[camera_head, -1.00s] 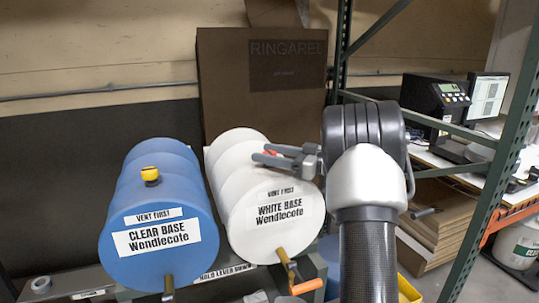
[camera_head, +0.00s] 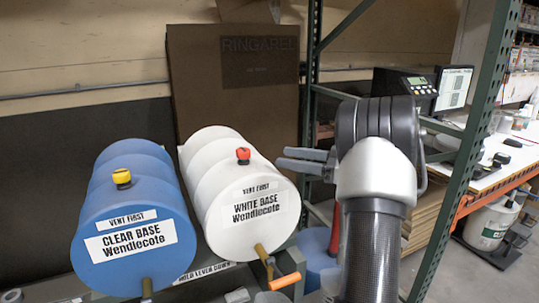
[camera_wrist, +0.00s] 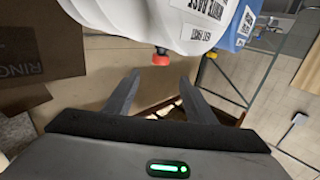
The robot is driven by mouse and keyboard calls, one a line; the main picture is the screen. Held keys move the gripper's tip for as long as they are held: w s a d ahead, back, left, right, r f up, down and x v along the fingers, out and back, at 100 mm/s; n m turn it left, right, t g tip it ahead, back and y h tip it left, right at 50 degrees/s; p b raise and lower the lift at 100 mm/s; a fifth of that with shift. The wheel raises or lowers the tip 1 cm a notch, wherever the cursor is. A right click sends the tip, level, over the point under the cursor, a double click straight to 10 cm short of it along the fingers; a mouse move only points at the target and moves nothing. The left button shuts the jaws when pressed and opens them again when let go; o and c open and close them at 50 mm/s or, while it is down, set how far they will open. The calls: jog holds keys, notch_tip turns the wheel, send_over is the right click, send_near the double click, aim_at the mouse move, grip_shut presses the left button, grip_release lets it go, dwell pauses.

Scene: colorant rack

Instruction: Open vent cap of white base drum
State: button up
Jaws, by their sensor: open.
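The white base drum (camera_head: 255,208) lies on its side on a rack, its labelled round end facing me. Its red vent cap (camera_head: 243,156) sits on top near the front rim. My gripper (camera_head: 279,158) is open and empty, to the right of the red cap and apart from it. In the wrist view the red cap (camera_wrist: 161,57) shows on the white drum (camera_wrist: 150,22), ahead of my spread fingers (camera_wrist: 158,80) and between their lines. I cannot tell whether the cap is open or shut.
A blue clear base drum (camera_head: 130,235) with a yellow cap (camera_head: 122,178) lies left of the white one. A green rack post (camera_head: 470,160) stands right of my arm. A large brown box (camera_head: 240,90) stands behind. Brass taps and an orange handle (camera_head: 285,281) stick out below.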

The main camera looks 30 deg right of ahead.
jog(key=shift+v, duration=1.65)
jog(key=shift+a, duration=0.1)
